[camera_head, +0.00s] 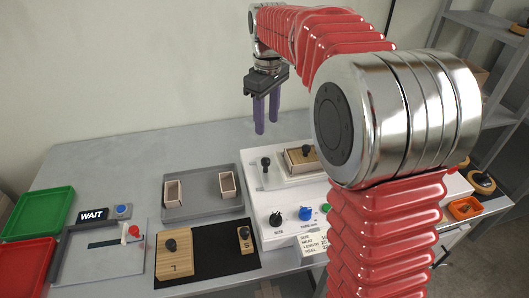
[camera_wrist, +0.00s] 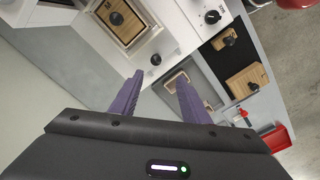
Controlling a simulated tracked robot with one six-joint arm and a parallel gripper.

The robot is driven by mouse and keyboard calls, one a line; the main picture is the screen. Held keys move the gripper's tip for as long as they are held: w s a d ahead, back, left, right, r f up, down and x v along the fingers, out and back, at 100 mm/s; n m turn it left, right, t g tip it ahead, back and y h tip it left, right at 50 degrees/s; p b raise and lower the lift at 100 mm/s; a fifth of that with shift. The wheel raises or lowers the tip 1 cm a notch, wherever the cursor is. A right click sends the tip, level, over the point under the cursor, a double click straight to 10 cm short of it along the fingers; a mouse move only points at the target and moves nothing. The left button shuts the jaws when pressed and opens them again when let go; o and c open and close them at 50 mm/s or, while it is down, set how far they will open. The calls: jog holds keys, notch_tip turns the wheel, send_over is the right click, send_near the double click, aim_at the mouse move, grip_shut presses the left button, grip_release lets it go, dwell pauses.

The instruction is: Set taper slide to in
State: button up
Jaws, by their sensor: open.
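My gripper (camera_head: 266,125) is open and empty, its two purple fingers pointing down above the back of the bench. In the wrist view my gripper (camera_wrist: 158,78) shows a gap between its fingers. The white machine (camera_head: 258,216) carries a black upright knob (camera_head: 266,162) at its upper left, also in the wrist view (camera_wrist: 156,59), just beyond the fingertips. The gripper is above this knob, apart from it. No label naming the taper slide is readable, so I cannot tell for sure that this knob is its handle. My arm hides the machine's right side.
A wooden block with a knob (camera_head: 302,159) sits in the machine's recess. Dials (camera_head: 306,213) are on its front. To the left are a grey tray (camera_head: 200,213), a black mat (camera_head: 215,236) with knobbed blocks, a red-knobbed slot panel (camera_head: 85,265), and green (camera_head: 40,214) and red trays.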

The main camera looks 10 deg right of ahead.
aim_at(265, 158)
jog(key=shift+w+f+n, duration=0.4)
jog(key=shift+w+f, duration=0.35)
jog(key=shift+w, duration=0.35)
notch_tip(265, 158, down, 14)
jog(key=shift+r, duration=0.1)
jog(key=shift+c, duration=0.5)
grip_shut()
